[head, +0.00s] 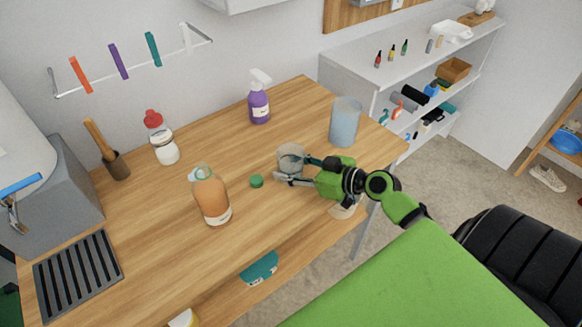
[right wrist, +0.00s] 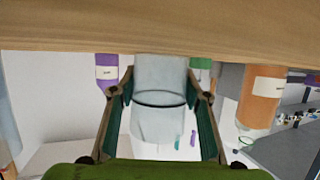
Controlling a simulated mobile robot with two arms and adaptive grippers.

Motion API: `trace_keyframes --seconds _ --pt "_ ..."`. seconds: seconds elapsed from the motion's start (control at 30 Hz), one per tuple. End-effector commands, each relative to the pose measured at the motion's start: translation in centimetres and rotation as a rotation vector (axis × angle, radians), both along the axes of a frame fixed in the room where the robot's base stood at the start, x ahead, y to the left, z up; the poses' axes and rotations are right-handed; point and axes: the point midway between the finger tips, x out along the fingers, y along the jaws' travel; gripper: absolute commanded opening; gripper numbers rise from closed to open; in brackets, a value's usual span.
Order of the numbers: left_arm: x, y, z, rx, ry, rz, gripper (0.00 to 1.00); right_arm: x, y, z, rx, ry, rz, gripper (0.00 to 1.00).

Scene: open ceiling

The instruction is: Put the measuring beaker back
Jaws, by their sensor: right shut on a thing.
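A clear, greyish measuring beaker (head: 291,157) stands upright at the middle of the wooden worktop. My right gripper (head: 293,169) has its fingers on either side of the beaker and is shut on it. In the right wrist view, which is upside down, the beaker (right wrist: 159,100) sits between the two green-lined fingers (right wrist: 160,115), with a dark ring around its middle. Its base appears at or very near the worktop (right wrist: 160,28); I cannot tell whether it touches. My left gripper is not in view.
An orange bottle (head: 209,195) and a small green cap (head: 257,181) are left of the beaker. A translucent blue container (head: 345,122) stands behind it to the right. A purple spray bottle (head: 259,104) and a red-topped bottle (head: 161,140) stand near the wall. Free worktop lies between them.

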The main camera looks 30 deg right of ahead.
Motion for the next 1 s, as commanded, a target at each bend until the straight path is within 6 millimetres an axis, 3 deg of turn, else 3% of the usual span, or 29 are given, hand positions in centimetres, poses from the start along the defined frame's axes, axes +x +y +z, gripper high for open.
trace_keyframes --seconds 0.03,0.1,0.53,0.67,1.0 --pt "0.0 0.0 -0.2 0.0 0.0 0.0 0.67 0.0 0.0 -0.1 -0.001 0.0 0.0 0.49" --pt "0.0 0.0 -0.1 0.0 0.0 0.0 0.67 0.0 0.0 -0.1 0.0 0.0 0.0 0.6" --pt "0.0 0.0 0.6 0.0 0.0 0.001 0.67 0.0 0.0 0.5 0.001 0.0 0.0 0.6" --pt "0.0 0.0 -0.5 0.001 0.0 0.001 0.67 -1.9 -0.8 0.5 -0.003 0.004 0.0 0.6" --pt "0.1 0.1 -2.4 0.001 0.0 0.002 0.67 -7.7 -3.1 2.8 -0.002 0.004 0.0 0.6"
